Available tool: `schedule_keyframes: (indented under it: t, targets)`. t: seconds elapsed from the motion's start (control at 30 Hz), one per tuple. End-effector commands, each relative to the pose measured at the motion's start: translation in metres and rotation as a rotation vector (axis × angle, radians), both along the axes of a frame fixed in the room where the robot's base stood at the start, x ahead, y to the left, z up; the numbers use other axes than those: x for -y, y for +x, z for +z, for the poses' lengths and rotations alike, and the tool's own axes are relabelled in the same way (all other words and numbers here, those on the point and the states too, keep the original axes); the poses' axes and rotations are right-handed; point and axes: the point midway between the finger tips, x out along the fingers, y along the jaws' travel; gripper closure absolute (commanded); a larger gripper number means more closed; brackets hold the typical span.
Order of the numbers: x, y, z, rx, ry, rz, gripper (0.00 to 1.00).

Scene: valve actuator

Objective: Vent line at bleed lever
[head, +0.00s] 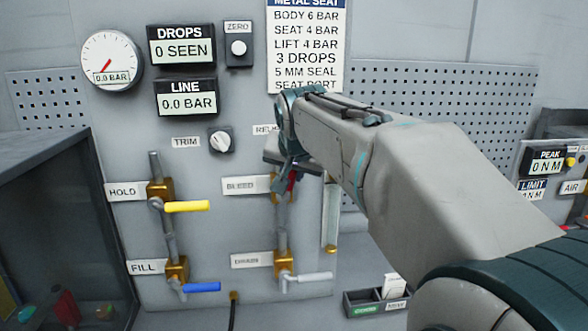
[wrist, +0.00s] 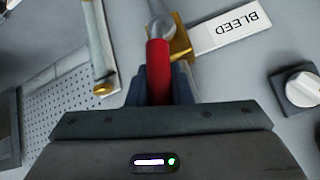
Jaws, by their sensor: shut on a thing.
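The bleed lever (wrist: 158,65) has a red handle and sits on a brass valve (wrist: 182,42) beside the BLEED label (wrist: 232,28). In the head view the BLEED label (head: 246,185) shows left of the valve, and a bit of the red lever (head: 291,181) shows under my gripper. My gripper (wrist: 160,90) is shut on the red handle, with a dark finger on each side of it. In the head view my gripper (head: 288,165) is at the bleed valve, and my arm hides part of it. The LINE display (head: 186,98) reads 0.0 BAR and the gauge (head: 112,61) also reads 0.0 BAR.
The yellow HOLD lever (head: 187,207), blue FILL lever (head: 202,287) and grey DRAIN lever (head: 308,277) point right. The DROPS display (head: 181,46) reads 0 SEEN. The TRIM knob (head: 220,140) is above. A small tray (head: 372,303) is at the lower right.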

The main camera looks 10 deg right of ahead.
Motion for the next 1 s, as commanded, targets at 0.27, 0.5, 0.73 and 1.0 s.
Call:
schedule_keyframes:
  t: [0.27,0.5,0.73,1.0]
  targets:
    - [-0.0093,0.0008,0.0016,-0.009,-0.125,0.003,1.00]
    - [-0.0114,0.0009,0.0018,-0.013,-0.166,0.003,1.00]
    - [-0.0115,0.0009,0.0015,-0.014,-0.169,0.001,1.00]
    - [-0.0111,0.0008,0.0012,-0.015,-0.169,0.001,0.59]
